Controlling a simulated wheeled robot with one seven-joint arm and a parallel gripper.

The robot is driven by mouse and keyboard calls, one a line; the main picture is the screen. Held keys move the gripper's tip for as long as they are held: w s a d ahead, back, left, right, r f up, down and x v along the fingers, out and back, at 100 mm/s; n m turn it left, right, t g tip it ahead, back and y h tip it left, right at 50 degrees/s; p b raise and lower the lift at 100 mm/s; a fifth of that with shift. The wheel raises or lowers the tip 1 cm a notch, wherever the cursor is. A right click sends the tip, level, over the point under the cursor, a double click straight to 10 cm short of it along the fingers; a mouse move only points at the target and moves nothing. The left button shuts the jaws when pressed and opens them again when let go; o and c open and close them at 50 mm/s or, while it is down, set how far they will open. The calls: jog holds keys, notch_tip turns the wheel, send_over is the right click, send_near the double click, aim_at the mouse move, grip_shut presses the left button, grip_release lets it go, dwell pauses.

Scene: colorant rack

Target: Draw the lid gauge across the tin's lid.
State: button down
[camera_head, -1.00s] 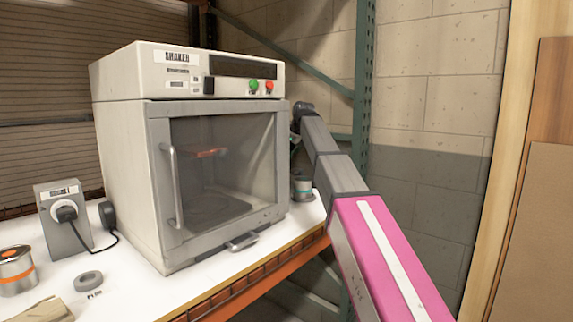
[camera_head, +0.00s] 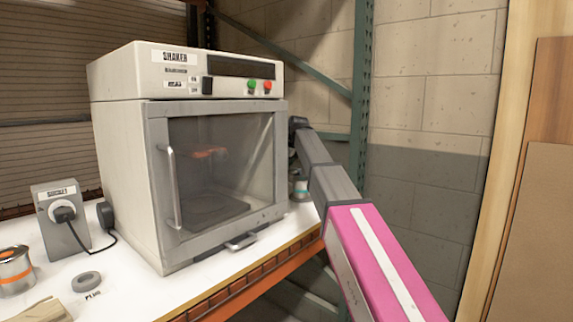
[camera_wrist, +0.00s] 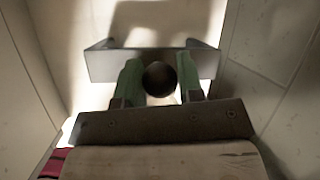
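In the wrist view my gripper's green fingers (camera_wrist: 160,84) sit on either side of a dark round knob and appear to touch it. The knob seems to belong to a grey flat bar with upturned ends, which looks like the lid gauge (camera_wrist: 105,65). A pale surface lies beyond it; I cannot tell whether the bar touches it. In the head view a small tin (camera_head: 300,188) stands at the shaker's right side, partly hidden by the shaker and my arm. My gripper is hidden there. Another tin (camera_head: 15,270) with an orange band stands at the far left.
The large white shaker (camera_head: 190,160), door shut, fills the bench's middle. A green rack post (camera_head: 361,90) and block wall stand beyond my arm.

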jog(key=s+d, duration=0.2)
jog(key=d, duration=0.1)
jog(key=s+d, duration=0.5)
jog(key=d, duration=0.1)
jog(key=shift+s+d, duration=0.2)
jog(key=c, duration=0.8)
grip_release()
jog(key=shift+w, duration=0.1)
jog(key=v, duration=1)
jog(key=shift+r, duration=0.35)
jog(key=shift+s, duration=0.3)
